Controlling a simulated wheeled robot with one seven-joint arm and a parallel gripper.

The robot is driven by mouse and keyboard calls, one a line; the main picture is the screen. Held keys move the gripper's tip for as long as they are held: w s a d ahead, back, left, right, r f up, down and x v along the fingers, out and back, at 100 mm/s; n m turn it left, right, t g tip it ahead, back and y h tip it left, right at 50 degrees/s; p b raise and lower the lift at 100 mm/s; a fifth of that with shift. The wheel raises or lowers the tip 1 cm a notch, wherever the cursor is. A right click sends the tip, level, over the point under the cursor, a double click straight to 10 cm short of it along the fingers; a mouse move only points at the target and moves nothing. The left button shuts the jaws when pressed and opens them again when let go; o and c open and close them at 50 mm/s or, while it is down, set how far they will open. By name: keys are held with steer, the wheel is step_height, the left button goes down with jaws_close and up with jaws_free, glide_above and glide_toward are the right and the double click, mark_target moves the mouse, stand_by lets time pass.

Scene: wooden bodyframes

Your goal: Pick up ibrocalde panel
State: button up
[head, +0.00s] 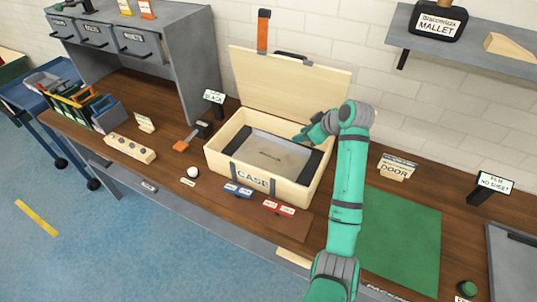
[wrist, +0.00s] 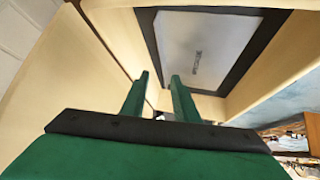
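An open, pale wooden case (head: 290,195) stands on the workbench with its lid (head: 290,80) raised. Inside is a flat grey panel (head: 250,148) with dark bands at its sides and small marks in its middle. I cannot read these marks, so I cannot confirm that it is the ibrocalde panel. My gripper (head: 300,137) is over the right rear part of the case. In the wrist view, its two green fingers (wrist: 160,82) are apart with nothing between them. The grey panel (wrist: 205,42) lies beyond the fingertips, framed by the dark border and pale case walls.
The raised lid and white brick wall (head: 360,80) stand behind the case. Blue and red labelled pieces (head: 278,207) lie before the case. A shelf (head: 470,55) overhangs the right.

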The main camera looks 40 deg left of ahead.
glide_toward(284, 141)
steer(key=shift+w+a+f, duration=0.6)
steer(key=shift+a+f, duration=0.15)
steer(key=shift+a, duration=0.1)
steer(key=shift+s+x, duration=0.2)
steer(key=shift+x, duration=1.1)
steer(key=shift+s+x, duration=0.2)
steer(key=shift+x, duration=1.1)
steer(key=shift+f, duration=0.1)
steer(key=shift+c, duration=0.3)
jaws_close()
